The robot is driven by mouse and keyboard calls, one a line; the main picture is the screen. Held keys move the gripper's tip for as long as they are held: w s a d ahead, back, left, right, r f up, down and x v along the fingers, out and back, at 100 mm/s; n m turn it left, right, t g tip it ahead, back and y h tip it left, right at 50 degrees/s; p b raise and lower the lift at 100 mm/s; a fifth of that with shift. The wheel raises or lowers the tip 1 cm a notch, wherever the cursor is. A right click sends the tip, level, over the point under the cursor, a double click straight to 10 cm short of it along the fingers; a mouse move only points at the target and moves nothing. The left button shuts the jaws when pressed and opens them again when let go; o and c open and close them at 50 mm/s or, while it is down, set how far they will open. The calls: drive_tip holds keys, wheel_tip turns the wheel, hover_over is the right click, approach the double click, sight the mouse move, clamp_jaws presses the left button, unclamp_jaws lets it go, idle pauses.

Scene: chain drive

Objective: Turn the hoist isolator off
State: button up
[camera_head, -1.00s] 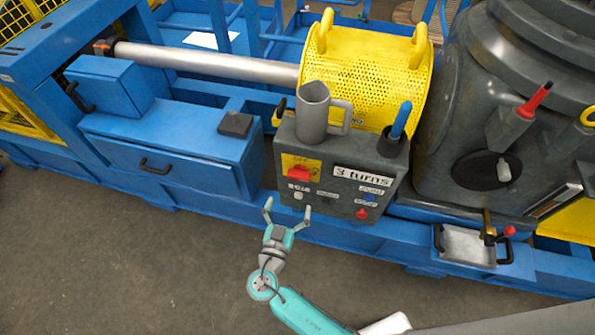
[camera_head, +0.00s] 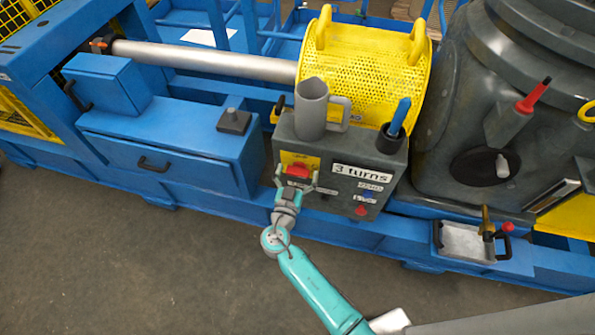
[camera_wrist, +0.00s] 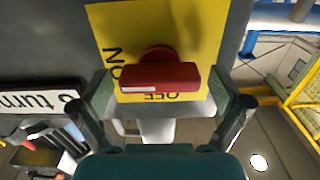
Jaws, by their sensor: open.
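The hoist isolator is a red handle (camera_head: 298,171) on a yellow plate (camera_head: 289,158), on the front of the grey control box (camera_head: 342,205). In the wrist view the red handle (camera_wrist: 160,76) lies crosswise on the yellow plate (camera_wrist: 205,30), with "OFF" and part of "ON" lettered upside down. My gripper (camera_head: 295,182) is open at the front of the box. In the wrist view its fingers (camera_wrist: 160,98) stand left and right of the handle, with gaps on both sides. I see no clear contact.
A grey mug (camera_head: 311,108) and a holder with a blue-handled tool (camera_head: 398,120) stand on the box. A "3 turns" label (camera_head: 362,173) and coloured buttons (camera_head: 361,210) are right of the isolator. Open floor (camera_head: 150,265) lies in front.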

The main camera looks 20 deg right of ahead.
drive_tip(key=shift+c, duration=0.3)
drive_tip(key=c, duration=1.1)
drive_tip(key=shift+n, duration=0.4)
drive_tip(key=n, duration=0.4)
drive_tip(key=shift+a, duration=0.1)
drive_tip(key=n, duration=0.4)
drive_tip(key=shift+w, duration=0.1)
drive_tip(key=n, duration=0.5)
drive_tip(key=shift+a+f, duration=0.1)
drive_tip(key=shift+f+n, duration=0.1)
drive_tip(key=shift+n, duration=1.9)
